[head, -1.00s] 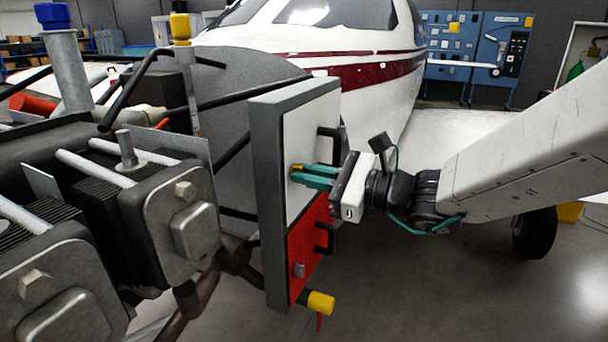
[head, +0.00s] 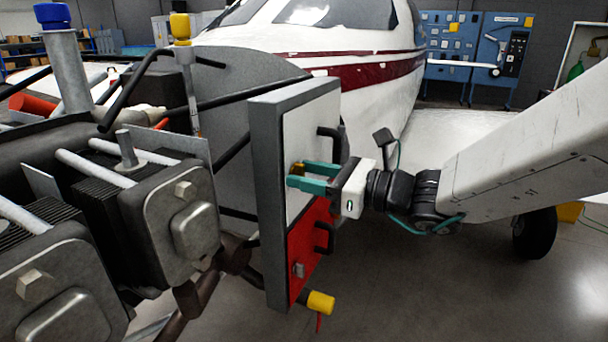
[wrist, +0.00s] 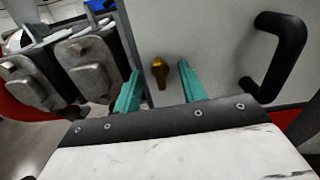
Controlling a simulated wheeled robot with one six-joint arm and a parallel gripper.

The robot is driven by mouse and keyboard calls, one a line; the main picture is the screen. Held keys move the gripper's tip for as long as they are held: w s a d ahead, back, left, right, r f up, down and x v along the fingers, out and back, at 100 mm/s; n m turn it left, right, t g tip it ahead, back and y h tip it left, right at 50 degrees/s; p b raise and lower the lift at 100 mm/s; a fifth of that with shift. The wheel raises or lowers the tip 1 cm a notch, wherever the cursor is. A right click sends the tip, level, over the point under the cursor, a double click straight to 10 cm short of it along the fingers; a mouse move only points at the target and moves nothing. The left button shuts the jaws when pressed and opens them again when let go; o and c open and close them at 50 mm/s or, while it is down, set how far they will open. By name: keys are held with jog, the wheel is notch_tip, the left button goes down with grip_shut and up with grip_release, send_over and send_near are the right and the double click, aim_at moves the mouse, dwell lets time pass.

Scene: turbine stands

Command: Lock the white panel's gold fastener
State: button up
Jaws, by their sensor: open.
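The white panel (head: 303,130) is the upper panel on a grey upright box and has a black handle. Its gold fastener (wrist: 160,72) shows in the wrist view between my two teal fingers, apart from both, with its narrow end pointing down in that picture. In the head view the gold fastener (head: 297,169) is partly hidden behind the fingers. My gripper (head: 305,174) is open and empty, with its fingertips close to the white panel; it also shows in the wrist view (wrist: 161,78). I cannot tell whether the fingertips touch the panel.
A red panel (head: 308,254) with a black handle and a grey fastener (head: 299,270) sits below the white one. A yellow-capped part (head: 320,302) sticks out below. Engine cylinders (head: 185,225) stand left of the box.

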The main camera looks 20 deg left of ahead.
aim_at(304, 174)
jog(key=d, duration=0.5)
jog(key=shift+s, duration=0.2)
dwell(0.5)
jog(key=s+d+f+n+g+h, duration=0.3)
jog(key=s+d+f+n+h, duration=0.15)
jog(key=s+n, duration=0.2)
jog(key=s+d+f+n+g+h, duration=0.3)
jog(key=s+d+n, duration=0.3)
jog(key=n, duration=0.1)
jog(key=s+d+n+t+h, duration=0.1)
jog(key=s+d+t+h, duration=0.1)
jog(key=d, duration=0.7)
jog(key=s+d+r+n+t+h, duration=0.1)
jog(key=d+h, duration=0.4)
jog(key=d, duration=0.5)
jog(key=s+d+n+t+h, duration=0.2)
jog(key=s+d+t+h, duration=0.1)
jog(key=d, duration=0.6)
jog(key=shift+s+d+r+n, duration=0.15)
jog(key=shift+s+d+n, duration=0.1)
jog(key=shift+s+n, duration=0.15)
